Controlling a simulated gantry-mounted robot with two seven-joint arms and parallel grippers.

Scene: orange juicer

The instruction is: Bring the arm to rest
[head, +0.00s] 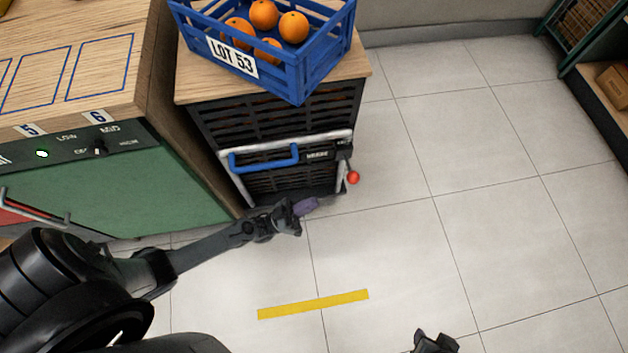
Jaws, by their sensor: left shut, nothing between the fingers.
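My left arm comes in from the lower left and reaches to the middle of the head view. Its gripper (302,208) is shut and empty, just in front of the foot of a dark slatted cabinet. A small part of my right gripper (435,343) shows at the bottom edge, over the floor. Too little of it shows to tell whether it is open or shut.
The cabinet (213,122) has a blue handle (263,161) and a red knob (353,178). A blue crate (297,81) of oranges (293,27) stands on it. A green-fronted counter (150,190) is left. Shelving (592,108) is far right. Tiled floor (480,220) is clear between.

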